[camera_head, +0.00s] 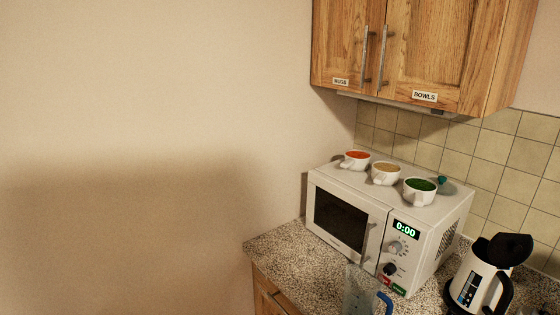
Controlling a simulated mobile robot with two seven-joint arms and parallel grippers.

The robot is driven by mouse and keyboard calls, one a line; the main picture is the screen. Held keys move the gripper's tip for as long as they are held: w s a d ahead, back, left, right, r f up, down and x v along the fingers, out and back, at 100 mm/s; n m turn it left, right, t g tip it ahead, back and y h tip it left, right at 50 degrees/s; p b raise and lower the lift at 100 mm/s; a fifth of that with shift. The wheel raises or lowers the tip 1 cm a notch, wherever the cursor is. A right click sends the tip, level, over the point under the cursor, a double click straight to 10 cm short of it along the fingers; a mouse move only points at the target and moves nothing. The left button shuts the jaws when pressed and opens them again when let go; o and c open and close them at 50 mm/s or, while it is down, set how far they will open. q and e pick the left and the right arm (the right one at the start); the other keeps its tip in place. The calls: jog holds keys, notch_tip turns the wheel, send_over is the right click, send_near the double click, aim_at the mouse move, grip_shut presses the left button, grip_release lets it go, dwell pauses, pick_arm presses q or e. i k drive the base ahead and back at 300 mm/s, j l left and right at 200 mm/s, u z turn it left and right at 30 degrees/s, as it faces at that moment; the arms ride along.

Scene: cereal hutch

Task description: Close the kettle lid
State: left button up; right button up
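A white and black kettle (479,281) stands on the speckled counter at the lower right. Its black lid (511,248) is tilted up, open, at the top of the kettle. The kettle's black handle (504,293) is on its right side. The kettle's bottom right part is cut off by the frame edge. Neither of my grippers is in view.
A white microwave (428,228) stands left of the kettle, with several white cups on top, one holding red contents (356,155). A clear jug with a blue handle (362,290) stands in front. Wooden cabinets (440,50) hang above. Bare counter (280,250) lies left.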

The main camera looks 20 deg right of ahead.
aim_at(505, 250)
jog(key=z, duration=1.85)
